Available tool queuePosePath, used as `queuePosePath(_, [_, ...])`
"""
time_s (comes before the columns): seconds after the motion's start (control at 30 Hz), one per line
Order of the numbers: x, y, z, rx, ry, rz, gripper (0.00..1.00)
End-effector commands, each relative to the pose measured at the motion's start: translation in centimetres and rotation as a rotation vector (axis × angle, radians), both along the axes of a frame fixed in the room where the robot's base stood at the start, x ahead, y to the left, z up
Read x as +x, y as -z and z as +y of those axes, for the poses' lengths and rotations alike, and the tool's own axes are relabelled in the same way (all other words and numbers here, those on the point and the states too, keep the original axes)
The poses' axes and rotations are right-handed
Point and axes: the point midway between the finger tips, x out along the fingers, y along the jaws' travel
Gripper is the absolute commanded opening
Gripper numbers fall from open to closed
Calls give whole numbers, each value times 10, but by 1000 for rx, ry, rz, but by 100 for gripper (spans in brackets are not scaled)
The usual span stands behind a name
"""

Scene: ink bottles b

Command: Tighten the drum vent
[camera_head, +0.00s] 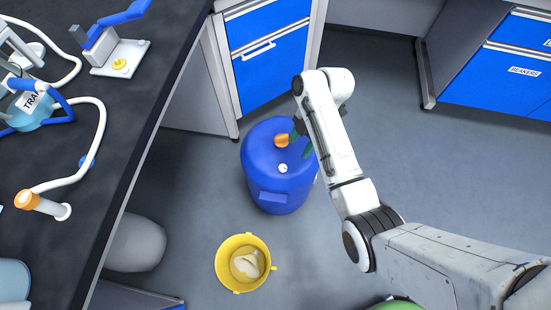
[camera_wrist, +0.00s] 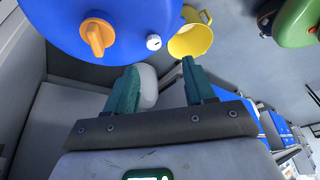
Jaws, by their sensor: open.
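The blue drum (camera_head: 268,165) stands on the floor near the blue cabinet, and its top fills the upper left of the wrist view (camera_wrist: 150,25). On its top is an orange winged knob (camera_head: 281,141), seen larger in the wrist view (camera_wrist: 97,36). A small white round fitting (camera_head: 283,168) sits beside it and also shows in the wrist view (camera_wrist: 153,42). No label shows which is the vent. My gripper (camera_wrist: 160,72) has green fingers spread apart with nothing between them. In the head view, my gripper (camera_head: 301,142) is just right of the orange knob, partly hidden by my wrist.
A yellow bucket (camera_head: 232,280) with something pale inside stands on the floor in front of the drum. A dark lab bench (camera_head: 130,150) runs along the left. Blue cabinets (camera_head: 262,50) stand behind. A green container (camera_wrist: 297,25) is at upper right. Floor right of the drum is open.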

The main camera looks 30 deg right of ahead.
Motion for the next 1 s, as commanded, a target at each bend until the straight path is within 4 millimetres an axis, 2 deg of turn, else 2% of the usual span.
queuePosePath(0.1, [7, 3, 2, 21, -56, -16, 54])
queuePosePath(0.27, [6, 15, 7, 24, -67, -18, 54])
queuePosePath(0.7, [-1, 84, 35, 23, -64, -18, 54])
queuePosePath(1.0, [-2, 101, 42, 22, -63, -19, 54])
